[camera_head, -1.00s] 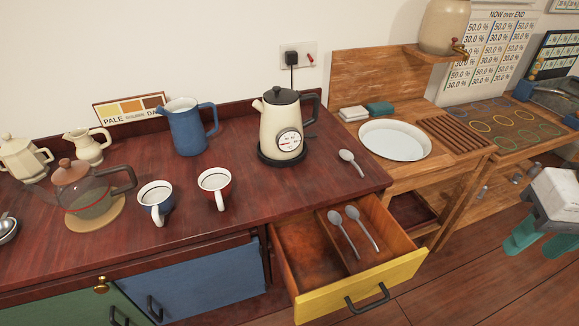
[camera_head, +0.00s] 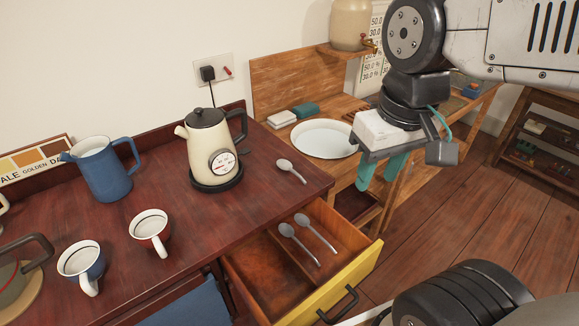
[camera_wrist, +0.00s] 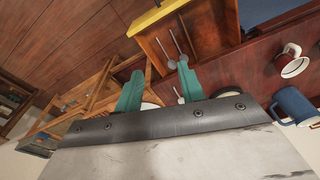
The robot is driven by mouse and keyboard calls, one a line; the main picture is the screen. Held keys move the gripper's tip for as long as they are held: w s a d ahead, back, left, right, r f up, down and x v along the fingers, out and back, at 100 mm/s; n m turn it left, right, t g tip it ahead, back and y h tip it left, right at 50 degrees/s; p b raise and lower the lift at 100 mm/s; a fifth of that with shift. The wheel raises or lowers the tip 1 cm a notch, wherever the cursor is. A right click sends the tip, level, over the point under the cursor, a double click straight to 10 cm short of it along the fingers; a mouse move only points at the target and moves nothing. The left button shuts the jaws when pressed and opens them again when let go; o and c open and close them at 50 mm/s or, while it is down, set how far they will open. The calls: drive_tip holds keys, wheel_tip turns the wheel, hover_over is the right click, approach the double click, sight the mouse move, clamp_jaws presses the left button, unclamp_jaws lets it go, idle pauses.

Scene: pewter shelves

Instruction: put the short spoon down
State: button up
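A small grey spoon (camera_head: 291,171), shorter-looking than the other two, lies on the dark red counter (camera_head: 262,207), right of the kettle. Two longer-looking grey spoons (camera_head: 320,236) (camera_head: 299,242) lie side by side in the right compartment of the open yellow-fronted drawer (camera_head: 334,291). They also show in the wrist view (camera_wrist: 166,50). My gripper (camera_head: 375,183) hangs above and right of the drawer, its two green fingers apart with nothing held between them. In the wrist view the fingers (camera_wrist: 160,66) are also spread and empty.
A cream kettle (camera_head: 208,148), a blue jug (camera_head: 102,169), a red mug (camera_head: 151,231) and a blue mug (camera_head: 82,265) stand on the counter. A white basin (camera_head: 324,139) sits in the wooden stand behind my gripper. The drawer's left compartment (camera_head: 268,272) is empty.

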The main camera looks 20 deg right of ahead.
drive_tip(key=w+f+n, duration=0.2)
drive_tip(key=w+f, duration=0.1)
drive_tip(key=w, duration=1.2)
drive_tip(key=n, duration=0.1)
approach(292, 169)
drive_tip(key=shift+s+d, duration=0.15)
drive_tip(key=shift+s, duration=0.05)
drive_tip(key=shift+w+f, duration=0.15)
drive_tip(key=shift+f, duration=0.3)
drive_tip(key=f, duration=0.5)
drive_tip(key=w+f, duration=0.1)
drive_tip(key=f, duration=0.1)
drive_tip(key=shift+f, duration=0.15)
clamp_jaws()
